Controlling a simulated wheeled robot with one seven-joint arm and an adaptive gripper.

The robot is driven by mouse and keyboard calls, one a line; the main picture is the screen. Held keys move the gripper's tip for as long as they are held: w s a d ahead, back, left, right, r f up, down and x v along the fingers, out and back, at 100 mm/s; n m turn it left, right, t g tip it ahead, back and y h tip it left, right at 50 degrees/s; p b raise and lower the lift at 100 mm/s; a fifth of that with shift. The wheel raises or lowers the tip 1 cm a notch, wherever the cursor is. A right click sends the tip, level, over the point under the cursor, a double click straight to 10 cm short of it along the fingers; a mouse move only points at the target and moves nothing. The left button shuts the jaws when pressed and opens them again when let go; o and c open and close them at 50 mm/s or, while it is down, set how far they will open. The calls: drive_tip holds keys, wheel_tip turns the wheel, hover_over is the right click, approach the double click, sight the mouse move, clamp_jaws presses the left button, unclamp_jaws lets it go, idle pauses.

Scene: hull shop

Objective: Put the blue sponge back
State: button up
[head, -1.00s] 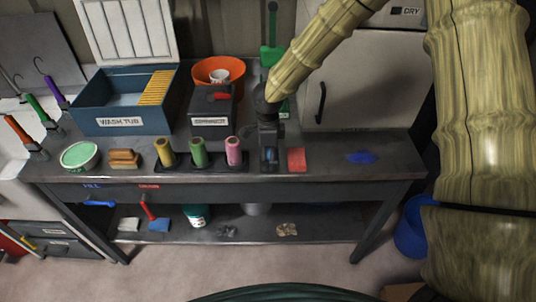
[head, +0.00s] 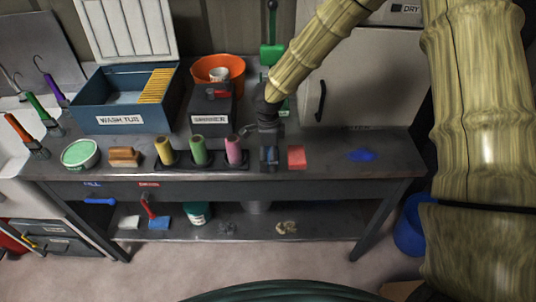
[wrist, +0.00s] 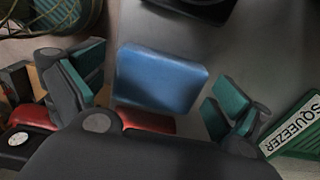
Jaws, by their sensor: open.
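The blue sponge (wrist: 160,78) is a rounded block lying between the spread fingers of my gripper (wrist: 157,88) in the wrist view. Gaps show between it and the teal finger pads, so it is not gripped. In the head view my gripper (head: 268,148) points down over the bench (head: 330,160), and a bit of blue (head: 269,156) shows at its tips. The wrist body hides part of the scene below the sponge. A red sponge-like block (head: 296,157) lies just to the right of my gripper.
Yellow, green and pink rolls (head: 199,151) stand left of my gripper. Behind are a dark labelled box (head: 210,108), a blue wash tub (head: 120,122) and a green squeezer (head: 272,55). The bench right of the red block is clear except a flat blue patch (head: 361,155).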

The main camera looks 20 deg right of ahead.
sight(268, 154)
wheel_tip(268, 154, up, 12)
drive_tip(key=b, duration=0.3)
idle(0.3)
drive_tip(key=shift+r, duration=0.1)
idle(1.2)
